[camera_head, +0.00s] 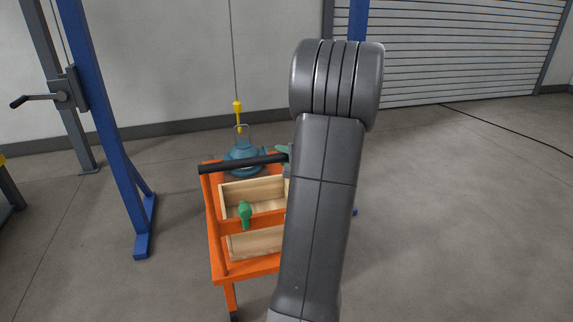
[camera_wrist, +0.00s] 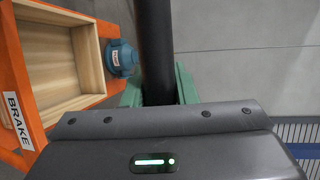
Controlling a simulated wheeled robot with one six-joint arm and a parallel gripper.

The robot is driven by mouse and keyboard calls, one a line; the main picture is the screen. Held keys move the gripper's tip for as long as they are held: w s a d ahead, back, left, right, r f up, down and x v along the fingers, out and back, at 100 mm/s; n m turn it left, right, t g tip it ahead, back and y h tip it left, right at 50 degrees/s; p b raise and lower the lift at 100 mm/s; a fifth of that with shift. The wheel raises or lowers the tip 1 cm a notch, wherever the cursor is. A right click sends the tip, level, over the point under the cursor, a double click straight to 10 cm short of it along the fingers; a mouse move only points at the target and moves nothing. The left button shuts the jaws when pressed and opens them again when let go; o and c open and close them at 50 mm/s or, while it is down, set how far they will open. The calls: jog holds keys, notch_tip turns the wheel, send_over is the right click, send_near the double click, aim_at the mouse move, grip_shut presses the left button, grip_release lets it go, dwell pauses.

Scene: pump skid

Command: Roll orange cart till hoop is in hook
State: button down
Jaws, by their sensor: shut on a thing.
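The orange cart (camera_head: 218,252) stands left of my arm in the head view, its black handle bar (camera_head: 235,164) across the top. My gripper (camera_wrist: 158,90) is shut on the handle bar (camera_wrist: 154,45), green fingers on either side; in the head view my arm mostly hides it. On the cart sits a teal pump part (camera_head: 243,160) with a thin hoop (camera_head: 242,130) on top. The yellow hook (camera_head: 238,110) hangs on a cable just above, overlapping the hoop's top in the picture; I cannot tell whether they engage.
A green lever (camera_head: 245,213) is on the cart's near side; a BRAKE label (camera_wrist: 18,120) shows in the wrist view. Wooden boxes (camera_head: 252,190) sit on the cart. A blue gantry post (camera_head: 110,140) with a crank (camera_head: 40,98) stands left.

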jog(key=w+a+b, duration=0.1)
jog(key=w+a, duration=0.2)
jog(key=w, duration=0.6)
jog(key=shift+w+b, duration=0.15)
jog(key=shift+b, duration=0.2)
jog(key=c, duration=1.2)
grip_release()
jog(key=shift+o, duration=0.2)
jog(key=shift+d, duration=0.15)
jog(key=v, duration=1.3)
jog(key=shift+s+d+b, duration=0.15)
jog(key=shift+s+b, duration=0.15)
jog(key=shift+b, duration=0.1)
jog(key=shift+w, duration=0.1)
